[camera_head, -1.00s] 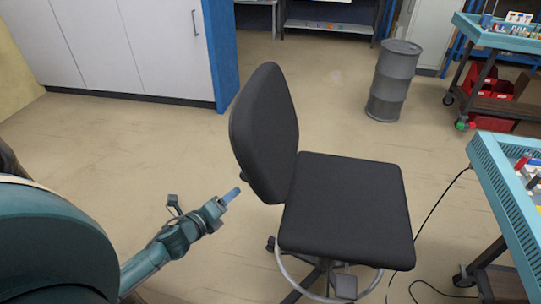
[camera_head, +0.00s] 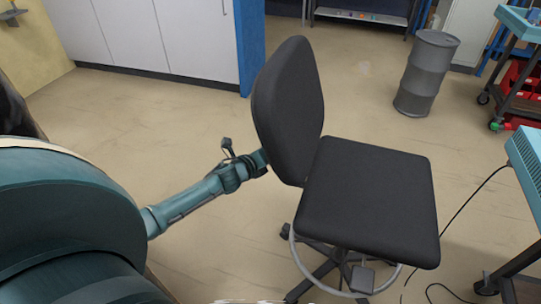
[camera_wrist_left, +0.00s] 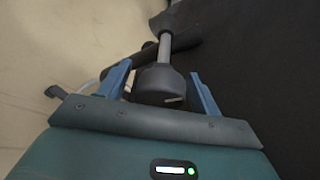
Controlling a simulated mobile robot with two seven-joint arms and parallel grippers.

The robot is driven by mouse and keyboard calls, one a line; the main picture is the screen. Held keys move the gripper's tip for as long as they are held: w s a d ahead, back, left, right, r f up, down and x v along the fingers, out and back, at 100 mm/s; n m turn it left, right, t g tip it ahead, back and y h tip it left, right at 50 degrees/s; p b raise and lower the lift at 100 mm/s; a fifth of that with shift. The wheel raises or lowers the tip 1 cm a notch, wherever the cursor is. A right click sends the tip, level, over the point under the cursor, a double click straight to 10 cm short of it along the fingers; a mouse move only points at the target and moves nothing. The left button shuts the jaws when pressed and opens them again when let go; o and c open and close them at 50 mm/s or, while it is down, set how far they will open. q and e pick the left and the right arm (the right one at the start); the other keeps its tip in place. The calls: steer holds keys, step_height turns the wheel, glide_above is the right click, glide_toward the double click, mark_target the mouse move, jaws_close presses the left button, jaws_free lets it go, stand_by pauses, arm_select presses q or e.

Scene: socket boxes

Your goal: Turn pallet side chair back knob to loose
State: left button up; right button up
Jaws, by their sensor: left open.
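The black office chair stands in the middle of the head view, with its backrest (camera_head: 288,108) upright and its seat (camera_head: 368,200) to the right. In the left wrist view the dark round knob (camera_wrist_left: 161,84) sits on a grey metal stem (camera_wrist_left: 165,47) by the chair back. My left gripper (camera_wrist_left: 160,90) is open, with one blue finger on each side of the knob. I cannot tell whether the fingers touch it. In the head view my left gripper (camera_head: 262,160) is behind the backrest, and the knob is hidden there. My right gripper is not in view.
A grey drum (camera_head: 428,75) stands at the back right. Blue carts stand at the right edge, with a black cable (camera_head: 462,222) on the floor near the chair. White cabinets (camera_head: 150,38) line the back left. The floor left of the chair is clear.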

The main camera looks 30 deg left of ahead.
arm_select(q)
steer(key=shift+w, duration=0.3)
steer(key=shift+c, duration=0.4)
steer(key=shift+f, duration=0.1)
steer(key=c, duration=0.9)
